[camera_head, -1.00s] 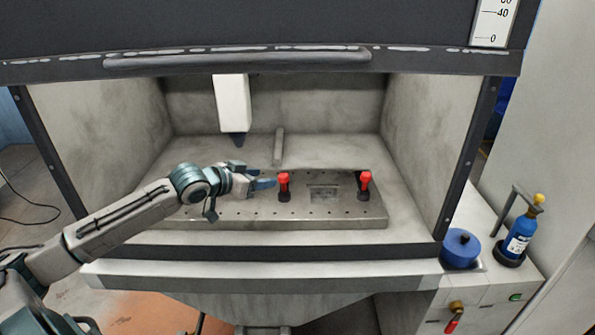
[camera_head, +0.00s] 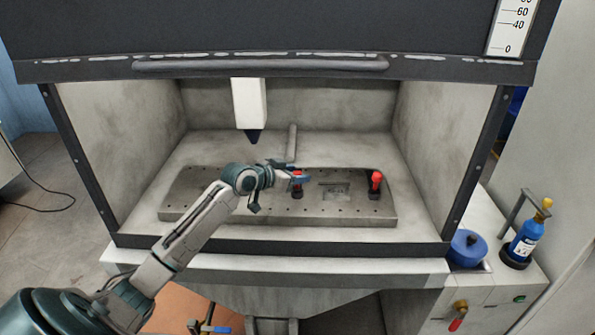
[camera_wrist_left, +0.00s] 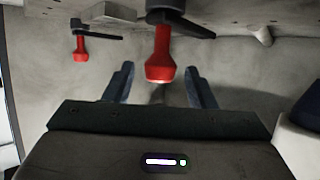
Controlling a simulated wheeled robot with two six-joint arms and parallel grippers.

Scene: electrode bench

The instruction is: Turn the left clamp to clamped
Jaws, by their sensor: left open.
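The left clamp (camera_head: 297,188) has a red handle and a dark base, on the perforated metal plate (camera_head: 235,215). My left gripper (camera_head: 300,173) is open at its handle, reaching in from the left and partly covering it. In the left wrist view, the left clamp's red handle (camera_wrist_left: 160,67) lies between the two spread fingers (camera_wrist_left: 159,75), with a gap on both sides. A dark arm extends from its base. The right clamp (camera_head: 375,182) stands upright farther right on the plate; its red handle also shows in the wrist view (camera_wrist_left: 81,48). My right gripper is not in view.
A white nozzle with a dark tip (camera_head: 250,105) hangs above the plate's back left. A grey post (camera_head: 292,143) stands behind the plate. The hood's side walls enclose the space. A blue bottle (camera_head: 525,238) and blue pot (camera_head: 467,248) stand outside, at right.

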